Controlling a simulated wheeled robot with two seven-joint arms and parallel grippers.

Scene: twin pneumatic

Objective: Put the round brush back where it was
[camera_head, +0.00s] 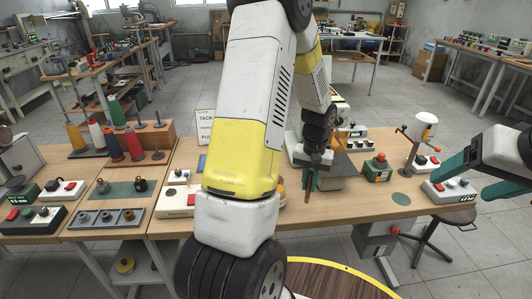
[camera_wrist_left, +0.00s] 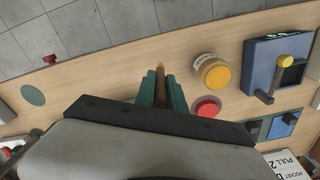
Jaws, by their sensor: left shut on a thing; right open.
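My left gripper (camera_head: 310,184) is over the middle of the workbench, with its teal fingers shut on a slim brown piece, taken to be the round brush. In the left wrist view, the brown end of the round brush (camera_wrist_left: 160,72) sticks out between the left gripper's fingertips (camera_wrist_left: 160,88). The rest of it is hidden by the fingers and gripper body, so its bristles cannot be made out. My right gripper (camera_head: 461,186) is open and empty at the right end of the bench.
A flat green disc (camera_head: 401,198) lies on the bench to the right. A yellow-topped jar (camera_wrist_left: 213,72), a red-topped item (camera_wrist_left: 207,107) and a blue lever device (camera_wrist_left: 278,68) stand close by the left gripper.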

